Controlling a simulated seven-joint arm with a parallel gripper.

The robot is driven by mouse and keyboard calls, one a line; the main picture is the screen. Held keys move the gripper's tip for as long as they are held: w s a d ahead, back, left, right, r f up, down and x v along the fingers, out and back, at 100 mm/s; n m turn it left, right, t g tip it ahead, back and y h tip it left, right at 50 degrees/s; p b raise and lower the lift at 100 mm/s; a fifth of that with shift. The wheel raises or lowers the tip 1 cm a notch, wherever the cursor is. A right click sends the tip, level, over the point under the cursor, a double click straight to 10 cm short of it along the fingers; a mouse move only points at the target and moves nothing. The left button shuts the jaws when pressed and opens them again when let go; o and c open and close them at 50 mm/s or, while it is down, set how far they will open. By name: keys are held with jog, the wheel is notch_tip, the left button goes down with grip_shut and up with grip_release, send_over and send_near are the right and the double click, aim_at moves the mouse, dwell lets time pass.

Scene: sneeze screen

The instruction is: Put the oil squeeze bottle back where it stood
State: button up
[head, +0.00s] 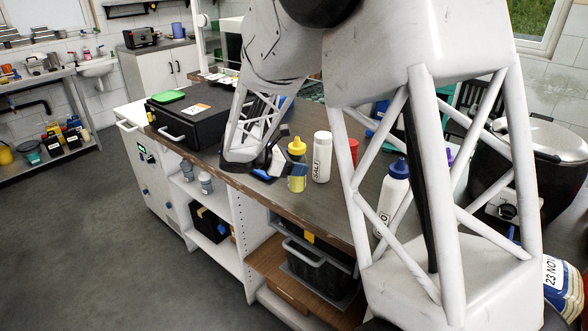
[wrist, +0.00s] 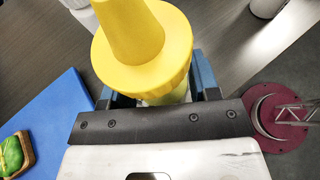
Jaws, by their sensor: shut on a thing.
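The oil squeeze bottle (head: 297,172) has a yellow cap and a yellowish body. It is upright in the head view, near the front edge of the counter. My gripper (head: 284,169) reaches it from the left and is shut on its body. In the wrist view the yellow cap and nozzle (wrist: 143,45) fill the space between the blue fingers of my gripper (wrist: 155,92). The cap hides most of the body and the base there. I cannot tell whether the base touches the counter.
A white salt bottle (head: 321,157) stands just right of the oil bottle. A red container (head: 353,150) and a white blue-capped bottle (head: 393,190) are farther right, partly behind my arm. The wrist view shows a blue board (wrist: 48,125) with topped bread (wrist: 15,155), and a maroon disc (wrist: 285,140).

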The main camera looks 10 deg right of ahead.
jog(key=shift+w+a+f, duration=0.1)
jog(key=shift+w+a, duration=0.1)
jog(key=shift+w, duration=1.5)
jog(key=shift+f, duration=1.8)
jog(key=shift+f, duration=0.1)
jog(key=o, duration=1)
jog(key=shift+o, duration=0.2)
jog(key=shift+s+a+r, duration=0.1)
jog(key=shift+a+r, duration=0.2)
jog(key=shift+a, duration=0.15)
jog(key=v, duration=1.1)
